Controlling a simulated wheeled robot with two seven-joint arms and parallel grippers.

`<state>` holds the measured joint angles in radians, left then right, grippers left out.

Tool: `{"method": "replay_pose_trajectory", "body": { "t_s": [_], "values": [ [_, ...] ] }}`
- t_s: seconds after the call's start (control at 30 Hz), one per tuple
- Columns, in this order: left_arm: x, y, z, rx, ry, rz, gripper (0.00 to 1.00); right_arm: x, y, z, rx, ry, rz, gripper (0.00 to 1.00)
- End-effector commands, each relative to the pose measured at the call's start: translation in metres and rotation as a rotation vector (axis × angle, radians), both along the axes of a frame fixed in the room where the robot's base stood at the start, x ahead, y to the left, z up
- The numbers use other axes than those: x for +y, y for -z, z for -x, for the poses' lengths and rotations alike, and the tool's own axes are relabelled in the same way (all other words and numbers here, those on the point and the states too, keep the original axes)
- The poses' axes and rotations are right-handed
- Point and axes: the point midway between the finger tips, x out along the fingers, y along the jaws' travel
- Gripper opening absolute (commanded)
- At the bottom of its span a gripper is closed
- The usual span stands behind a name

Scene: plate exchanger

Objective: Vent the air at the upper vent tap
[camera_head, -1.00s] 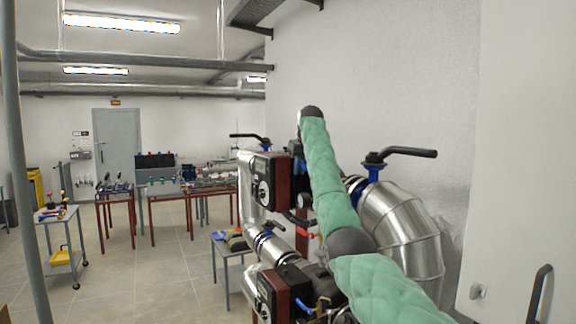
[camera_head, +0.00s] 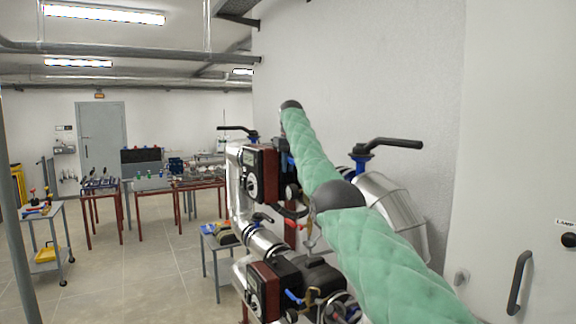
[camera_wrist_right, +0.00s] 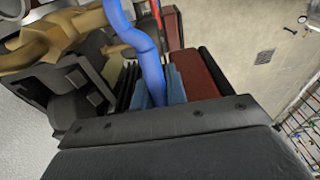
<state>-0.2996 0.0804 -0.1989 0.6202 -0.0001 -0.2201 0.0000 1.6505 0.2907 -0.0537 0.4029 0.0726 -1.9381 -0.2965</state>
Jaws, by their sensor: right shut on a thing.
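In the right wrist view a blue tap lever (camera_wrist_right: 145,50) runs down between the blue-padded fingers of my right gripper (camera_wrist_right: 153,92), which is shut on it. Brass fittings (camera_wrist_right: 60,38) lie beside the lever at the upper left. The tap's seat is partly hidden by the gripper. In the head view my right arm's green sleeve reaches to the upper red-and-black pump unit (camera_head: 262,174); the gripper there is largely hidden among dark parts. My left gripper is not in view.
A lower pump unit (camera_head: 264,290) carries a small blue lever (camera_head: 293,296). Blue-and-black valve handles (camera_head: 397,143) stand beside silver pipes (camera_head: 265,242). A white panel with a dark handle (camera_head: 519,283) is at right. Open floor and work tables (camera_head: 152,182) lie at left.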

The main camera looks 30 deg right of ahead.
Motion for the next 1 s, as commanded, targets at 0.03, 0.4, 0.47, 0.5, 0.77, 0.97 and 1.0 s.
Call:
{"method": "replay_pose_trajectory", "body": {
  "t_s": [0.03, 0.4, 0.47, 0.5, 0.77, 0.97, 1.0],
  "values": [
    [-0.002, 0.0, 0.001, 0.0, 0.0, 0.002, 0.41, 0.0, 0.0, 0.0, -0.001, 0.0, 0.0, 0.0],
    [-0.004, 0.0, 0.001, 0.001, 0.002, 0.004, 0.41, 0.0, 0.0, 0.0, -0.001, -0.001, 0.0, 0.32],
    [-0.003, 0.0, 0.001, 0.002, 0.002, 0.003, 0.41, 0.0, 0.0, 0.0, -0.001, 0.0, 0.0, 0.36],
    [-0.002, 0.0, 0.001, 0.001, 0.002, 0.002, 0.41, 0.0, 0.0, 0.0, -0.001, 0.0, 0.0, 0.36],
    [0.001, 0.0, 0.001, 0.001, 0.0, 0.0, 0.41, 0.0, -0.001, 0.0, 0.0, 0.0, 0.0, 0.36],
    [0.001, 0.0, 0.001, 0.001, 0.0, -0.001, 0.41, 0.002, -0.016, 0.004, -0.001, 0.0, 0.0, 0.36],
    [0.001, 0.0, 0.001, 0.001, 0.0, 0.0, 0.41, 0.003, -0.021, 0.005, -0.002, 0.0, 0.0, 0.36]
  ]
}}
